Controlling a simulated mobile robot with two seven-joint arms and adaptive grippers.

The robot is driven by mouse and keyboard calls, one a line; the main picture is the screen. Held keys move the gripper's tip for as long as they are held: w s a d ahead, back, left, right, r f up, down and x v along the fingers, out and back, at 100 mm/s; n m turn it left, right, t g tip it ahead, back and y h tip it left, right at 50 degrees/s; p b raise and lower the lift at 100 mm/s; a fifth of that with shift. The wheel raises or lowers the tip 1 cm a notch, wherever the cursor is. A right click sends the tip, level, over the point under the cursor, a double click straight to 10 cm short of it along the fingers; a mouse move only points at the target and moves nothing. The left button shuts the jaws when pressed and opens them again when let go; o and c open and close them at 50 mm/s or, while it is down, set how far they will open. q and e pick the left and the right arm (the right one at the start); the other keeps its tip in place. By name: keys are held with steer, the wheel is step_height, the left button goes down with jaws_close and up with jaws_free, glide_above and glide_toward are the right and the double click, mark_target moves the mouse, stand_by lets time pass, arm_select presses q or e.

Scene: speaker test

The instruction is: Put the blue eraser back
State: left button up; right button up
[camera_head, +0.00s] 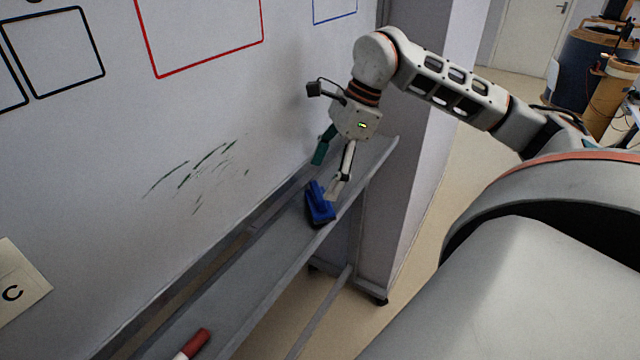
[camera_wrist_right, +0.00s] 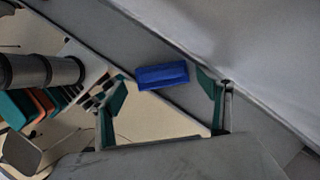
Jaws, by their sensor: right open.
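The blue eraser (camera_head: 319,203) lies on the grey tray (camera_head: 268,262) under the whiteboard (camera_head: 190,110), near the tray's far end. It also shows in the right wrist view (camera_wrist_right: 163,76), ahead of the fingers and between their lines. My right gripper (camera_head: 328,172) is open and empty, just above and beside the eraser. Its green-padded fingers stand apart in the right wrist view (camera_wrist_right: 168,96). From these views I cannot tell whether a finger touches the eraser. My left gripper is not in view.
A red and white marker (camera_head: 191,344) lies on the tray's near end. Dark scribble marks (camera_head: 200,172) show on the board, and a card with a letter C (camera_head: 18,285) is at the left. A grey post (camera_head: 415,130) stands behind the tray's far end. The tray between marker and eraser is clear.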

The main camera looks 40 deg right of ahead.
steer(key=p+v, duration=0.1)
steer(key=v, duration=0.8)
stand_by(0.3)
